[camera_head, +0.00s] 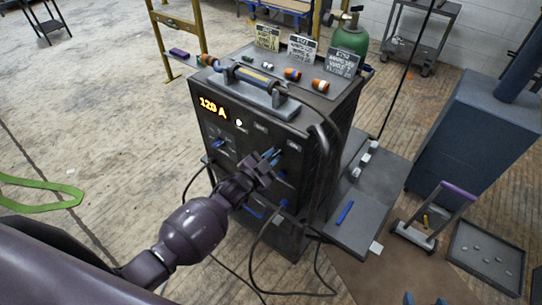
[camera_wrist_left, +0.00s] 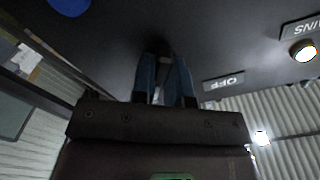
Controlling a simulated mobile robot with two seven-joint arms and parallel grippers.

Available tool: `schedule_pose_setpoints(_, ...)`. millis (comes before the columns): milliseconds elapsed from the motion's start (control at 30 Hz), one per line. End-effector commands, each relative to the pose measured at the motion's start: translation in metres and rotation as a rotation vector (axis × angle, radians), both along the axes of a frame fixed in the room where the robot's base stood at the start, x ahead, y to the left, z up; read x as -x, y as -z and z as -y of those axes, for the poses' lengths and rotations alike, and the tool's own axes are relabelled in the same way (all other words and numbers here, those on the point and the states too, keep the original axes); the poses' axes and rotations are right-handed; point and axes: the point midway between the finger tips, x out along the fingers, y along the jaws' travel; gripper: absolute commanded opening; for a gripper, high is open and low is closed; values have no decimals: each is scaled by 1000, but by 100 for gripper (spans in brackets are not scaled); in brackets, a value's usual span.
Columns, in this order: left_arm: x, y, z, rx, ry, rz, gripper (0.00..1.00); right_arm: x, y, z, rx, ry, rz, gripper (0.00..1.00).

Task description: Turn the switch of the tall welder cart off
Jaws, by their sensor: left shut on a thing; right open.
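The tall dark welder cart (camera_head: 240,155) stands in the middle of the head view, its front panel showing a lit "120 A" display (camera_head: 212,107) and a small glowing lamp (camera_head: 239,123). My left gripper (camera_head: 271,156) is at the panel's right part, blue fingers shut on the switch, which they mostly hide. In the left wrist view the fingers (camera_wrist_left: 166,85) close around the dark switch (camera_wrist_left: 162,48), with an upside-down "OFF" label (camera_wrist_left: 223,81) to the right. The switch's exact angle is unclear. My right gripper (camera_head: 425,299) shows only two blue fingertips, apart, at the bottom edge.
A green gas cylinder (camera_head: 350,38) stands behind the cart. Dark cables (camera_head: 265,240) hang in front of it. A side shelf (camera_head: 352,217) holds a blue bar. A blue cabinet (camera_head: 465,130), a hand truck (camera_head: 420,228) and a tray (camera_head: 459,259) are at right. Floor at left is mostly clear.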

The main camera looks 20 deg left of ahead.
Motion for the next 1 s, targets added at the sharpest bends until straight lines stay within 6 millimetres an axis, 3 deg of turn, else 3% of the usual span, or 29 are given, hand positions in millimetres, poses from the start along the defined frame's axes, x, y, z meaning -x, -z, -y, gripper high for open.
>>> schedule_pose_setpoints(1000,2,2,3,863,0,-317,0,4,-14,0,-3,5,-4,66)
